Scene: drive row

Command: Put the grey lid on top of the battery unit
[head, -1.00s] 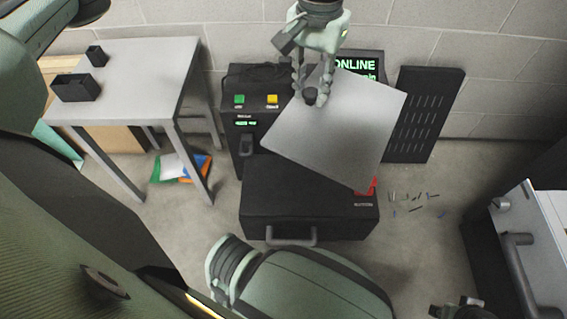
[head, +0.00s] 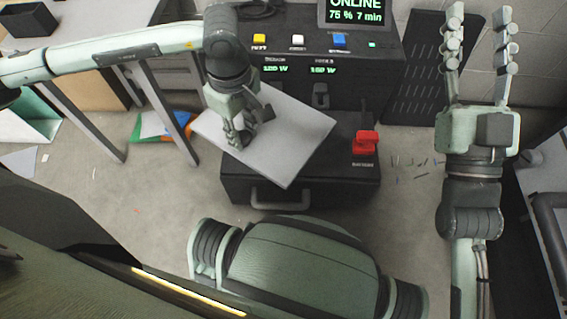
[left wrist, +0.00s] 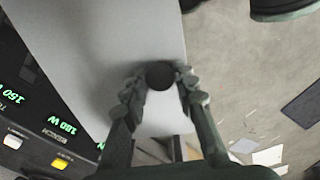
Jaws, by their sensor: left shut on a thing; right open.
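The grey lid (head: 290,135) is a flat square plate, turned at an angle, above the left part of the black battery unit (head: 300,190). My left gripper (head: 236,140) is shut on the lid's dark round knob, which shows between the fingers in the left wrist view (left wrist: 160,76). The lid overhangs the unit's left side, and I cannot tell whether it touches the unit. It hides much of the unit's top. A red connector (head: 367,142) sits at the unit's right rear. My right gripper (head: 478,60) is open and empty, raised at the right.
A black console (head: 320,60) with coloured buttons and a lit screen (head: 357,12) stands behind the unit. A grey table (head: 100,45) is at the left, with coloured sheets (head: 160,125) on the floor by it. A slotted black panel (head: 420,70) leans at the right rear.

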